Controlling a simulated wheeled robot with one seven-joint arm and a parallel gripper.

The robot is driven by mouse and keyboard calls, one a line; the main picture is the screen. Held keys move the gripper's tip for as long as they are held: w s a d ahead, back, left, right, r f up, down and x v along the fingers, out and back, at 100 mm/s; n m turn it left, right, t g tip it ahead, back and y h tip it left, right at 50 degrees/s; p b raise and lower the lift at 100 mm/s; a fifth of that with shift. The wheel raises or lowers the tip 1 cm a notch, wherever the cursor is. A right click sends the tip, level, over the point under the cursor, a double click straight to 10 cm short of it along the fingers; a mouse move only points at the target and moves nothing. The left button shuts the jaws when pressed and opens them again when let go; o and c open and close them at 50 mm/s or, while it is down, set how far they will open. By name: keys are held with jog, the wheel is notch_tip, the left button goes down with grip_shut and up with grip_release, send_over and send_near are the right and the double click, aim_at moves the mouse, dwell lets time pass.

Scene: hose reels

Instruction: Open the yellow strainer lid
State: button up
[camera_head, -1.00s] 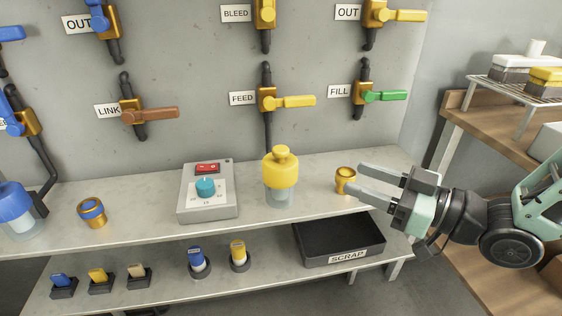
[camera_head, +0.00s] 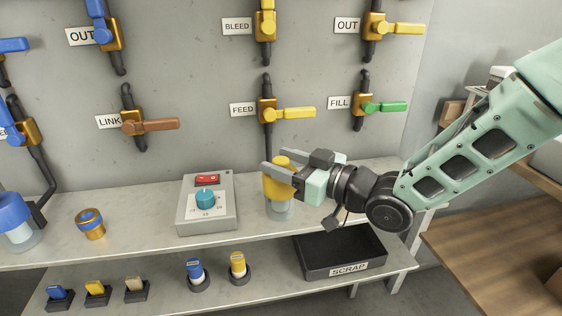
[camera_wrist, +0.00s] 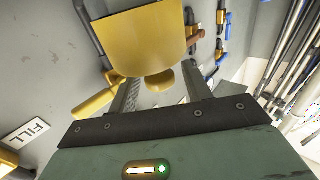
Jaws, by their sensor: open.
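The yellow strainer lid (camera_head: 275,187) sits on its clear strainer bowl (camera_head: 280,211) on the upper shelf. In the wrist view the lid (camera_wrist: 145,38) is large, with its round knob (camera_wrist: 160,80) toward my gripper. My gripper (camera_head: 266,168) comes in from the right at the height of the lid's top. Its jaws (camera_wrist: 160,92) are open, with the knob showing between the fingers. My fingers hide part of the lid in the head view, and I cannot tell whether they touch it.
A grey control box (camera_head: 206,203) with a teal dial stands left of the strainer. The FEED valve's yellow lever (camera_head: 293,114) is on the wall above. A black SCRAP tray (camera_head: 340,252) is on the lower shelf. A blue-banded gold fitting (camera_head: 90,223) stands at left.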

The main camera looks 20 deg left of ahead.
jog(key=shift+w+a, duration=0.1)
jog(key=shift+a, duration=0.25)
grip_shut()
jog(key=shift+r+p, duration=0.15)
jog(key=shift+p, duration=0.2)
